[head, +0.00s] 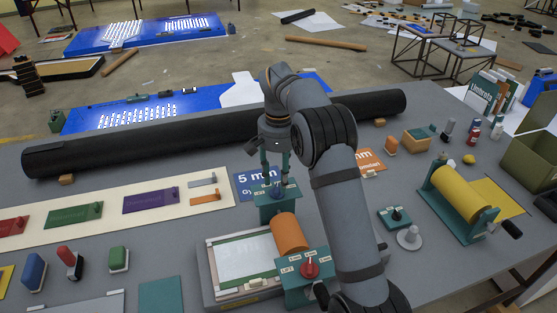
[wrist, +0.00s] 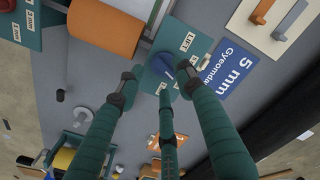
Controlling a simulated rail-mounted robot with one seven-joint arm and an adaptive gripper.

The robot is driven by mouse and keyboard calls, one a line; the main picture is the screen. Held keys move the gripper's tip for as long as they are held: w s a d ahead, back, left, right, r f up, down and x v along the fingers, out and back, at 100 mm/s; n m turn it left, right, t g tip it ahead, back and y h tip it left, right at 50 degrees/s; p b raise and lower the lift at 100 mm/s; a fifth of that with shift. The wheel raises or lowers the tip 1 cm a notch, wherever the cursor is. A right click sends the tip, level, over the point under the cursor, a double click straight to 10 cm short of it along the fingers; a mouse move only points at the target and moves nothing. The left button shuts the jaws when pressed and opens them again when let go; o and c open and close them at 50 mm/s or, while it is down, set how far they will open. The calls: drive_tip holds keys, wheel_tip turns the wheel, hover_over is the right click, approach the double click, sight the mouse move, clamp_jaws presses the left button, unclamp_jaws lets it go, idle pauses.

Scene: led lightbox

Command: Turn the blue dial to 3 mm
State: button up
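The blue dial (wrist: 163,63) sits on a teal plate with white labels at the far end of the orange roller. It also shows in the head view (head: 275,191), partly hidden by my fingers. My gripper (wrist: 160,81) points down over the dial, its three teal fingers spread around it with gaps between the tips. It is open; I cannot tell whether any finger touches the dial. One label beside the dial reads "LIFT" (wrist: 187,42); others are partly hidden, and the dial's setting is unclear. In the head view my gripper (head: 275,178) is just above the dial plate.
A red dial (head: 310,269) on a similar teal plate stands at the near end of the orange roller (head: 289,233). A blue "5 mm" card (wrist: 229,70) lies beside the blue dial. A long black roll (head: 160,135) lies behind. A yellow roller (head: 461,194) stands at right.

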sight(279, 189)
wheel_tip(279, 189, up, 9)
idle(0.5)
idle(0.3)
wheel_tip(279, 189, down, 12)
drive_tip(key=shift+r, duration=0.1)
idle(0.9)
